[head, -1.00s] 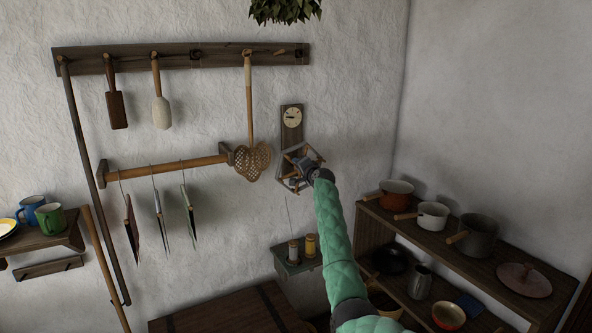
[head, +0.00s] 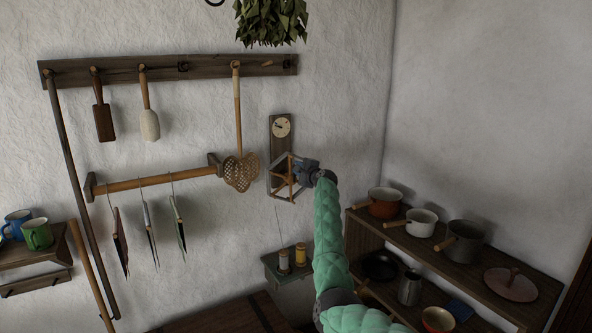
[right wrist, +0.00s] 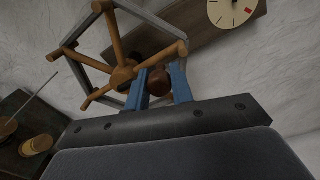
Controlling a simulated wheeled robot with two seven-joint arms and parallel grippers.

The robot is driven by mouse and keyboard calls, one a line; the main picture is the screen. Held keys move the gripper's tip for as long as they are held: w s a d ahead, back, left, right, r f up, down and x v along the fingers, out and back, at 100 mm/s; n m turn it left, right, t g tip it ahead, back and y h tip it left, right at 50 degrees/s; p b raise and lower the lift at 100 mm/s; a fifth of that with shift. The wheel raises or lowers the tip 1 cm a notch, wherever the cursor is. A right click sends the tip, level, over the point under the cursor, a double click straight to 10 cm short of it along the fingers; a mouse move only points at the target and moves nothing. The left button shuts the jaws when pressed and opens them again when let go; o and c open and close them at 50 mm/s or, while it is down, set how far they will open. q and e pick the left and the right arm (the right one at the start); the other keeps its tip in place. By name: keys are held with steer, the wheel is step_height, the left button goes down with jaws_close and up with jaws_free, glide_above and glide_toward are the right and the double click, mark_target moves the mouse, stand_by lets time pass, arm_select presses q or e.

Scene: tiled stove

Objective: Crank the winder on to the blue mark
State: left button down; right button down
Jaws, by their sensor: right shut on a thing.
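The winder (head: 284,190) is a wooden reel with spokes and a grey outer frame, mounted on the wall below a round pale dial (head: 281,126). In the right wrist view the winder (right wrist: 124,72) fills the upper left, and part of the dial (right wrist: 226,12) shows with a red mark on its rim. I cannot make out a blue mark. My right gripper (head: 302,170) is at the winder's right side. Its blue fingers are shut on the brown crank knob (right wrist: 159,82), beside the hub. My left gripper is not in view.
A small shelf with thread spools (head: 300,254) hangs below the winder. A woven beater (head: 241,173) hangs close to its left. A wooden shelf with pots (head: 384,203) stands at the right. Open wall lies between the winder and the corner.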

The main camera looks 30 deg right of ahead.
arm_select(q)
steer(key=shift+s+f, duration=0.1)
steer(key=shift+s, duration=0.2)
arm_select(e)
steer(key=shift+d+f, duration=0.1)
steer(key=shift+d, duration=0.1)
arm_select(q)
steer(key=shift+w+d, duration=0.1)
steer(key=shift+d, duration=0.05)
arm_select(e)
steer(key=c, duration=1.2)
jaws_free()
steer(key=shift+s, duration=0.1)
steer(key=shift+s, duration=0.25)
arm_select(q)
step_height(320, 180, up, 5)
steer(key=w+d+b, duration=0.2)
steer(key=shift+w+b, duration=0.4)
arm_select(e)
steer(key=s, duration=0.7)
steer(key=shift+d, duration=0.4)
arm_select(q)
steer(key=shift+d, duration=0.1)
arm_select(e)
steer(key=shift+c, duration=0.2)
